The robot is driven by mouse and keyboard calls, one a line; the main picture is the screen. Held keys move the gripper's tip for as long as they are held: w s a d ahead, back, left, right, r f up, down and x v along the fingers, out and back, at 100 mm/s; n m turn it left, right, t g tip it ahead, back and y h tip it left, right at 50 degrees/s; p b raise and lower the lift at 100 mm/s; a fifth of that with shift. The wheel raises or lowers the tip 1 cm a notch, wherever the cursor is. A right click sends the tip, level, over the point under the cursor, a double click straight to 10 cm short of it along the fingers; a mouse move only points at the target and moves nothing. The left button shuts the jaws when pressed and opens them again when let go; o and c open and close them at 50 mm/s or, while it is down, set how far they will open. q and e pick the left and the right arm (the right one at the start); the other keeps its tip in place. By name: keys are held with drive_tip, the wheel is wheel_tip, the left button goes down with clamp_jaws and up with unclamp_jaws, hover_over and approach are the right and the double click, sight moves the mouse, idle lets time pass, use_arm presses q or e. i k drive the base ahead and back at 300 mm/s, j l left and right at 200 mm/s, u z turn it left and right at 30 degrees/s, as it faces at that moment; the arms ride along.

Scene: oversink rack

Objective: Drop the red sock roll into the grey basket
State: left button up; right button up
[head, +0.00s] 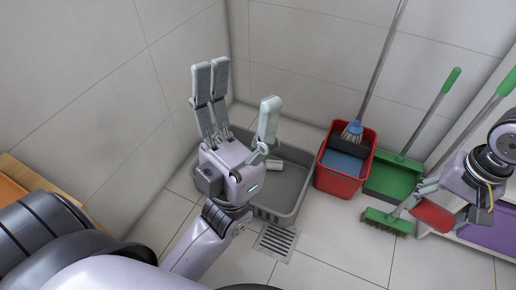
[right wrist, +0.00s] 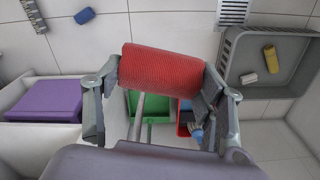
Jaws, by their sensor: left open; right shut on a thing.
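The red sock roll (right wrist: 160,68) is held crosswise between the fingers of my right gripper (head: 428,194). In the head view the roll (head: 433,216) is at the right, partly hidden by the gripper. The grey basket (head: 278,217) stands on the floor left of the red bucket, well left of the roll. It also shows at the upper right of the right wrist view (right wrist: 286,78). It holds a small yellow thing (right wrist: 270,58) and a small whitish thing (right wrist: 249,78). My left gripper (head: 240,88) is open and empty, in front of the basket in the head view and hiding part of it.
A red bucket (head: 341,185) with a mop stands right of the basket. A green dustpan (head: 392,178) and a green brush (head: 387,221) are further right. A purple thing (head: 490,229) lies at the right edge. A floor drain (head: 276,242) is in front of the basket.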

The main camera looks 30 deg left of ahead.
sight(273, 192)
drive_tip(key=u, duration=1.15)
drive_tip(key=i+l+u, duration=0.65)
drive_tip(key=l, duration=0.25)
drive_tip(key=k+j, duration=0.05)
drive_tip(key=k, duration=0.05)
